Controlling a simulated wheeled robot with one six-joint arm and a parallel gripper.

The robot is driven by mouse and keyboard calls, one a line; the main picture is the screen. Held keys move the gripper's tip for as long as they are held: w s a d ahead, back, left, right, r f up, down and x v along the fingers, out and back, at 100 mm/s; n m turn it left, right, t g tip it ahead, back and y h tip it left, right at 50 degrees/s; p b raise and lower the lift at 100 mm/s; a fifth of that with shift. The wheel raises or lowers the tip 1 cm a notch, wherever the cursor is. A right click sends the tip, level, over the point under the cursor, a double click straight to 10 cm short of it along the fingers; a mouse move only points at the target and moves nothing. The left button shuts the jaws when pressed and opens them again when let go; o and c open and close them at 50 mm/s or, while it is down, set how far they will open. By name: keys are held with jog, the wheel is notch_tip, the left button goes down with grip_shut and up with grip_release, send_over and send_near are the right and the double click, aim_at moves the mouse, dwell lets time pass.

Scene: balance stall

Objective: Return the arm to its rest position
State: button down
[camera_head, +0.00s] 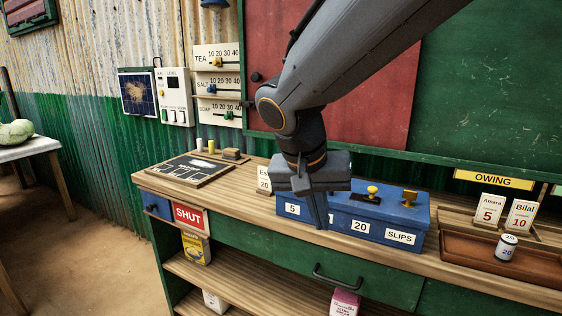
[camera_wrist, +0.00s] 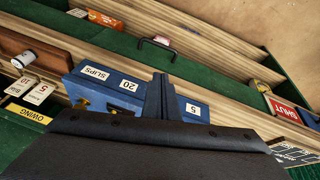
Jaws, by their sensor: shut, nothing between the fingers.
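My gripper (camera_head: 319,213) hangs from my dark grey arm, pointing down over the front of the wooden counter (camera_head: 234,202). Its fingers are together with nothing between them. Behind the fingers stands a blue box (camera_head: 341,227) with labels 5, 20 and SLIPS; the gripper hides part of it. I cannot tell whether the fingertips touch the box. In the wrist view the shut gripper (camera_wrist: 160,82) shows in front of the same blue box (camera_wrist: 106,76).
A brown tray (camera_head: 470,256) with a white cylinder (camera_head: 506,248) marked 20 is at the right. Price cards (camera_head: 489,209) stand behind it. A chalk slate (camera_head: 187,171) and a red SHUT sign (camera_head: 189,217) are at the left. A drawer handle (camera_head: 343,280) juts out below.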

jog(key=s+d+f+n+g+y+p, duration=0.3)
jog(key=s+d+f+p, duration=0.3)
jog(key=s+d, duration=0.5)
notch_tip(320, 180, down, 3)
jog(key=shift+s+r+g, duration=0.1)
jog(key=shift+s+g, duration=0.2)
jog(key=shift+s, duration=0.05)
jog(key=shift+d+r, duration=0.1)
dwell(0.9)
